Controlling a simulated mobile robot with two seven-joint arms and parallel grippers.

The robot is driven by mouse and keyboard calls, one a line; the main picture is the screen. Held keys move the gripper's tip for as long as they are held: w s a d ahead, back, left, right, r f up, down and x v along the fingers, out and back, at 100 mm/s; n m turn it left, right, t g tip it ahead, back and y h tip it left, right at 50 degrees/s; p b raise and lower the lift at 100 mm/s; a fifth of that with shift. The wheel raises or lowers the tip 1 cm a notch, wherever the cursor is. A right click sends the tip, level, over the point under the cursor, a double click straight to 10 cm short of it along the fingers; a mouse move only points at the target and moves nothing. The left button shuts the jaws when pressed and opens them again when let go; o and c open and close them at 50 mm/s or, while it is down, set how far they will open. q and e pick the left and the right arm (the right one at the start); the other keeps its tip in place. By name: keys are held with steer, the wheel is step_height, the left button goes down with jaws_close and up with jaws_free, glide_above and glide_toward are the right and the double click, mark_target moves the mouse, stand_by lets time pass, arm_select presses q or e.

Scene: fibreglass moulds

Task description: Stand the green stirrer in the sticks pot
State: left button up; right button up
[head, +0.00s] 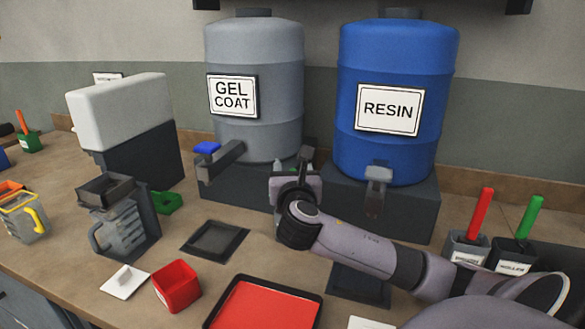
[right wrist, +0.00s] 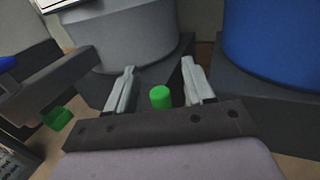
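My right gripper (head: 297,165) is in front of the gel coat drum's stand, its hand hiding much of what is behind it. In the right wrist view the gripper (right wrist: 160,85) is open. A green rounded end (right wrist: 160,97), possibly the green stirrer, shows between its fingers with a gap on each side; the rest is hidden. Two dark labelled pots stand at the right: one (head: 464,248) holds a red handle, the other (head: 508,256) a green handle (head: 529,219). I cannot tell which pot is for sticks. My left gripper is not in view.
The grey gel coat drum (head: 253,130) and blue resin drum (head: 390,150) stand on dark blocks. In front are a red tray (head: 265,308), a red cup (head: 177,287), a dark square pad (head: 215,240) and a jug (head: 122,232). My right arm crosses the bench before the resin drum.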

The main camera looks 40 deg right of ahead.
steer(key=v, duration=0.7)
stand_by(0.4)
stand_by(0.5)
